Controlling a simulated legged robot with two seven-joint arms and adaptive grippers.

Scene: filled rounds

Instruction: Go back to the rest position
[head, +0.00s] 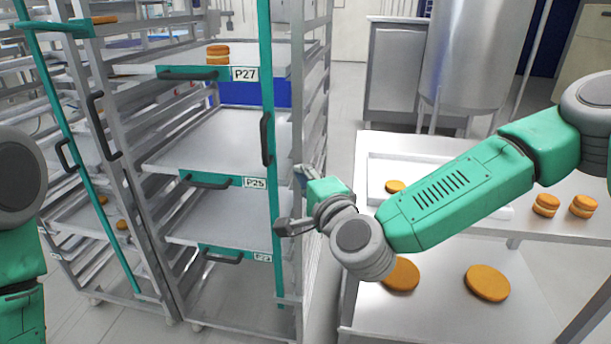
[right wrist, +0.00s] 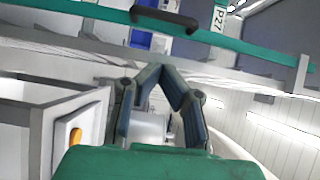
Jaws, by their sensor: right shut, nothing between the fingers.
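My right gripper (head: 284,227) is in front of the right side of the rack (head: 268,130), near the tray labels. In the right wrist view the two fingers of my right gripper (right wrist: 162,70) meet at their tips, shut and empty. My right arm reaches in from the right, over the table. Only part of my left arm shows at the left edge of the head view; its gripper is out of view.
The rack holds trays labelled P27 (head: 244,74) and P25 (head: 255,183); stacked filled rounds (head: 217,55) sit on the upper one. The two-level table (head: 400,145) at the right carries a white tray (head: 450,160), and large rounds (head: 487,282) lie on its lower shelf.

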